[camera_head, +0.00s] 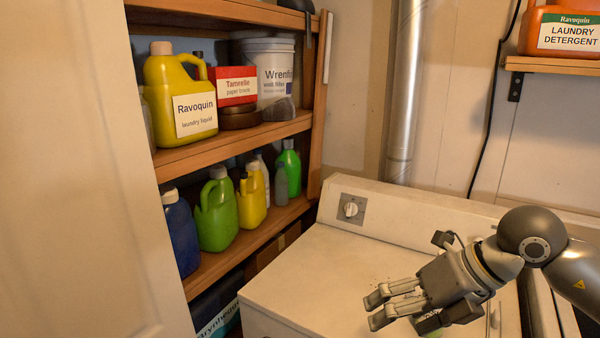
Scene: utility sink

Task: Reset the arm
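My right gripper (378,308) comes in from the lower right on its grey arm (570,275). It is over the white top of the appliance (320,275). Two fingers point left and stand apart, with a gap between them. Another dark jointed part of the gripper sticks up behind them. I see nothing held between the fingers. A small green thing shows partly beneath the gripper, mostly hidden by it. My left gripper is not in view.
A wooden shelf unit (235,137) on the left holds several bottles, including a yellow laundry jug (165,80), and a white bucket (268,60). The appliance's knob (350,209) is at the back. An orange detergent container (560,12) stands on a wall shelf (555,66). The appliance's left top is clear.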

